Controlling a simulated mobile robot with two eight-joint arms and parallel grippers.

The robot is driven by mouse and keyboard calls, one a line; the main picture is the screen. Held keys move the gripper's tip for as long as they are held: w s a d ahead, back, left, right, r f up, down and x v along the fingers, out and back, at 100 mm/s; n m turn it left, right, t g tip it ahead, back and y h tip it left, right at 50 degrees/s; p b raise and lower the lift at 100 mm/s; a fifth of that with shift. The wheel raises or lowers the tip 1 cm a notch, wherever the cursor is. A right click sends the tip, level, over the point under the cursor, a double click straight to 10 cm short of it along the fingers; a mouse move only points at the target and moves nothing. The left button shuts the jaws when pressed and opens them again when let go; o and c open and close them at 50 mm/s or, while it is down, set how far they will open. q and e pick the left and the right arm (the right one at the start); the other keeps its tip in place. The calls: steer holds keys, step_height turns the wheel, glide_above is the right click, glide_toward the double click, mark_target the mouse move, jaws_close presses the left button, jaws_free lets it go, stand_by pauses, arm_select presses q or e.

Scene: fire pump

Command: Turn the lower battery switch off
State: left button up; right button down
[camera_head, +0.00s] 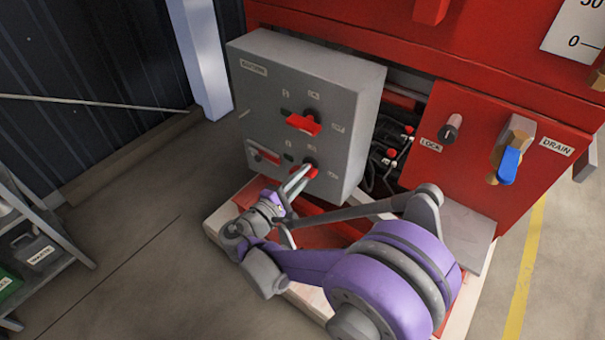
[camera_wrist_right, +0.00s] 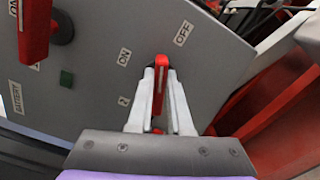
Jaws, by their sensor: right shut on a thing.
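The grey battery switch box (camera_head: 262,100) stands on the left of the red pump unit. The lower battery switch (camera_head: 312,171) has a red handle on the box's front. My right gripper (camera_head: 298,180) reaches up to it from below and is shut on it. In the right wrist view, the red handle (camera_wrist_right: 183,62) sits between the two fingers of the gripper (camera_wrist_right: 163,80). Its visible end lies just below the OFF label (camera_wrist_right: 183,32), to the right of the ON label (camera_wrist_right: 124,57). The fingers hide part of the handle. My left gripper is not in view.
The upper switch (camera_head: 304,123) has a similar red handle above the lower one. A red panel (camera_head: 470,150) with LOCK and DRAIN labels and a blue-handled valve (camera_head: 510,165) is to the right. Shelves (camera_head: 35,240) stand at the left. Floor between them is clear.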

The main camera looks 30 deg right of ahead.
steer(key=shift+f+m, duration=0.15)
steer(key=shift+m, duration=0.95)
steer(key=shift+f+m, duration=0.1)
steer(key=shift+m, duration=1)
steer(key=c, duration=0.8)
jaws_free()
steer(key=shift+c, duration=0.2)
steer(key=v, duration=1.1)
steer(key=shift+p, duration=0.4)
steer(key=shift+d, duration=0.15)
